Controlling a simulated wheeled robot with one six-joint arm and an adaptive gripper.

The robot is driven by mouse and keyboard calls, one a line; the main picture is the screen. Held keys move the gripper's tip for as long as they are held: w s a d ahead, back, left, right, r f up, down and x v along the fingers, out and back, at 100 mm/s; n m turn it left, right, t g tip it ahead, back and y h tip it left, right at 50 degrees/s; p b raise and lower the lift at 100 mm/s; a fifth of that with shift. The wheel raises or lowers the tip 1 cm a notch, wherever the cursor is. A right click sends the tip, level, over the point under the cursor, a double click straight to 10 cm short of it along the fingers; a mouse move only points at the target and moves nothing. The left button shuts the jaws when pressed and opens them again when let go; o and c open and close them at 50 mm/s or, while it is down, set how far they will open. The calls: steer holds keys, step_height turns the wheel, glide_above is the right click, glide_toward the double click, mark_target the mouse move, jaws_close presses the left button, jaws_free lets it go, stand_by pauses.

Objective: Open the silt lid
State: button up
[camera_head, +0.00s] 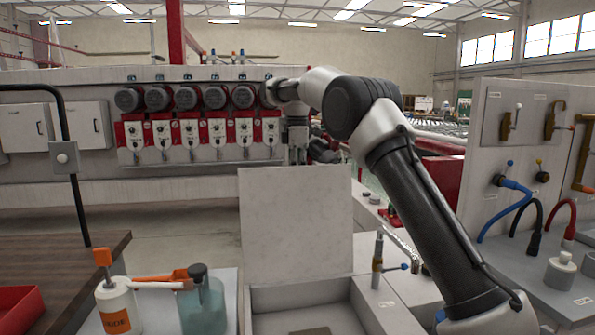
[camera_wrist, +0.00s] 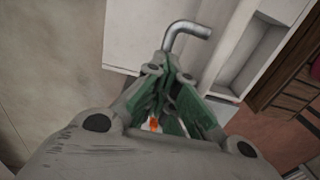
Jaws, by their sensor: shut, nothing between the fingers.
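The silt lid (camera_head: 297,225) is a pale flat panel standing upright at the back of an open pale box (camera_head: 365,312), whose inside shows below it.
A metal tap (camera_head: 378,262) with a blue handle stands right of the box. An orange-capped white bottle (camera_head: 118,308) and a teal bottle (camera_head: 203,305) stand to the left. A panel with hoses (camera_head: 515,200) is at the right, a motor row (camera_head: 186,98) behind.

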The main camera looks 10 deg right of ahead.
steer(key=o, duration=0.6)
steer(key=shift+s+a+f+g, duration=0.1)
steer(key=shift+s+f+g, duration=0.1)
steer(key=shift+f, duration=0.45)
steer(key=shift+s+f+g, duration=0.15)
steer(key=shift+f+g, duration=0.05)
steer(key=shift+f, duration=0.4)
steer(key=shift+w+f, duration=0.1)
steer(key=shift+w, duration=0.1)
steer(key=shift+r, duration=0.2)
steer(key=shift+r, duration=0.1)
steer(key=r, duration=0.7)
steer(key=shift+w+r, duration=0.15)
steer(key=shift+w, duration=0.15)
